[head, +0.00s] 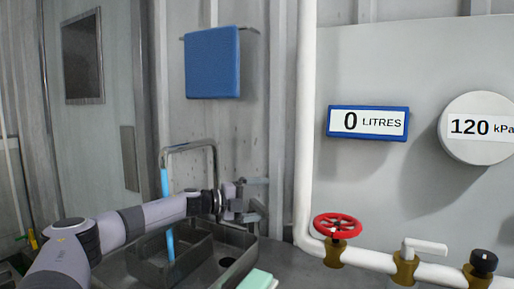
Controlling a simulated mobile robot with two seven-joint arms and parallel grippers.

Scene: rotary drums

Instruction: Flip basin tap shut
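The basin tap is a grey bent pipe (190,146) over a dark metal basin (150,270). A blue stream of water (164,182) runs from its spout into the basin. My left gripper (256,200) reaches in from the left, across the basin, and is just right of the tap's upright pipe. Small grey parts overlap at its tip, so I cannot separate the fingers from a tap handle or tell whether they touch. The foot of the tap is hidden behind my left arm. My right gripper is not in view.
A white pipe (305,130) rises right of the basin. It bears a red wheel valve (337,226), a white lever valve (425,246) and a black knob (484,261). Displays read 0 litres (368,123) and 120 kPa (480,128). A blue cloth (212,63) hangs above; a pale green block (258,280) lies in front.

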